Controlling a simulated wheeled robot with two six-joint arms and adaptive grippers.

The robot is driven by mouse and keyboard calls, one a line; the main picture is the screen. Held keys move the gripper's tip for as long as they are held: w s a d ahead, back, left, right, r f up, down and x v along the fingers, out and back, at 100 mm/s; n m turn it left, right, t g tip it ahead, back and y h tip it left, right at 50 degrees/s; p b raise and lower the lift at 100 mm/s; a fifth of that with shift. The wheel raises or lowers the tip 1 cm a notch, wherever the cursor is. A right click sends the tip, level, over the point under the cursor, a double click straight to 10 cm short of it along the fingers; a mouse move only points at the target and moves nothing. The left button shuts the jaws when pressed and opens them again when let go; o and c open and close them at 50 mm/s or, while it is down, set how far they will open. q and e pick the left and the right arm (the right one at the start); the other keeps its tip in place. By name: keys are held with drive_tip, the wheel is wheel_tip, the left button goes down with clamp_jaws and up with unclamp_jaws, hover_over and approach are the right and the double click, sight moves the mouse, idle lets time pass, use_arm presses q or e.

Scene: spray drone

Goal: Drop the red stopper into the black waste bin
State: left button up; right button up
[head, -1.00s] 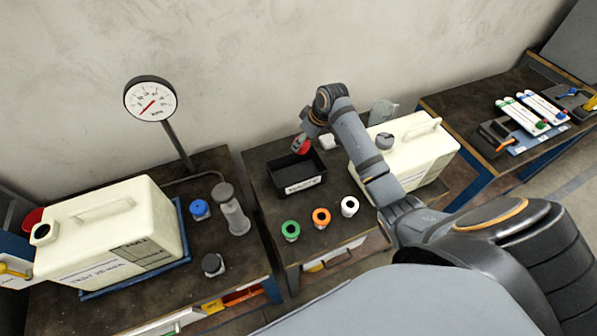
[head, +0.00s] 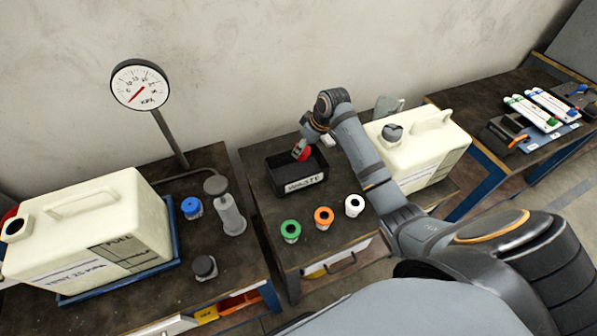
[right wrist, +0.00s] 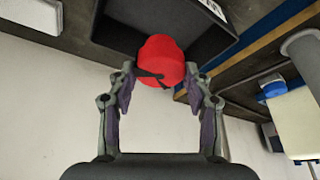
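The red stopper (head: 301,153) is at the tip of my right gripper (head: 303,146), over the back part of the black waste bin (head: 303,184). In the right wrist view the red stopper (right wrist: 160,55) sits between the two fingertips of my right gripper (right wrist: 160,72), which appear to touch its sides. The dark bin (right wrist: 200,25) shows behind and above it there. The bin's front wall carries a white label, and the visible part of its inside looks empty. My left gripper is not in view.
Green (head: 291,231), orange (head: 324,217) and white (head: 354,205) caps stand in front of the bin. A cream canister (head: 425,150) stands right of the bin, close to my right arm. Another canister (head: 90,230) and a pressure gauge (head: 140,85) are left.

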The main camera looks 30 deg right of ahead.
drive_tip(key=o, duration=0.5)
drive_tip(key=v, duration=1.2)
